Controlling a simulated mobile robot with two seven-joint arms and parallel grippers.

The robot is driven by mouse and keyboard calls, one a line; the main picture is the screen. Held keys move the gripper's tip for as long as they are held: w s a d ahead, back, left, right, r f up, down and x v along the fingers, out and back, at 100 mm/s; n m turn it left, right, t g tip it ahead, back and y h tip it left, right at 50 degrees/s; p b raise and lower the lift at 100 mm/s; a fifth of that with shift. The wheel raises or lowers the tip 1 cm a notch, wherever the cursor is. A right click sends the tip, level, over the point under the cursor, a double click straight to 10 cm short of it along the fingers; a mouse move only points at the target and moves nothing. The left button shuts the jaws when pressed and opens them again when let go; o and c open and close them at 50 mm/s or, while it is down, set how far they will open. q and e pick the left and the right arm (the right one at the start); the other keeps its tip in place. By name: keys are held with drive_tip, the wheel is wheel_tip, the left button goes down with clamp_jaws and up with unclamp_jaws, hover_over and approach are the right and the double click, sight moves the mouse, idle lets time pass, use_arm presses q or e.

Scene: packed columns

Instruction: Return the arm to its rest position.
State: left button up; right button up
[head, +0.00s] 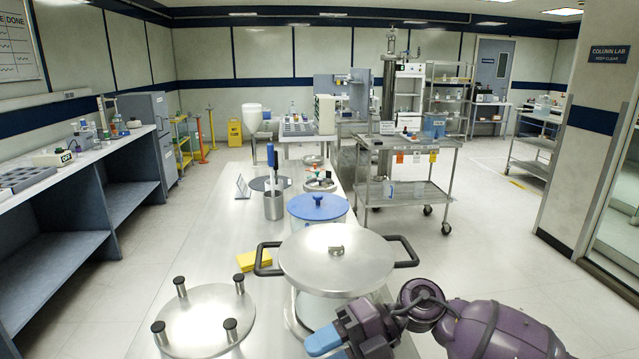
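My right arm, purple and dark grey, comes in from the lower right. Its gripper (327,346) with light blue fingertips is at the bottom edge, in front of the steel lid (336,258) with two black side handles. The gripper is partly cut off by the frame, so I cannot tell whether it is open or shut. No held object shows at the visible fingertips. My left gripper is not in view.
A steel disc with black-topped posts (206,318) is at the lower left of the bench. A steel cart (405,190) is to the right.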

drive_tip(key=w+d+f+m+t, duration=0.1)
drive_tip(key=d+f+m+t, duration=0.3)
drive_tip(key=m+t, duration=0.7)
drive_tip(key=w+d+f+m+t, duration=0.2)
drive_tip(key=d+m+t, duration=0.4)
drive_tip(key=m+t, duration=0.45)
drive_tip(key=s+d+f+m+g+h, duration=0.2)
drive_tip(key=s+d+f+m+h, duration=0.5)
drive_tip(key=f, duration=0.4)
drive_tip(key=s+d+f+m+g+h, duration=0.3)
drive_tip(key=s+d+f+m+h, duration=0.4)
drive_tip(key=s+d+f+m, duration=0.1)
wheel_tip(320, 180, down, 3)
drive_tip(key=shift+s+d+r, duration=0.1)
drive_tip(key=shift+s+d, duration=0.7)
drive_tip(key=shift+d, duration=0.05)
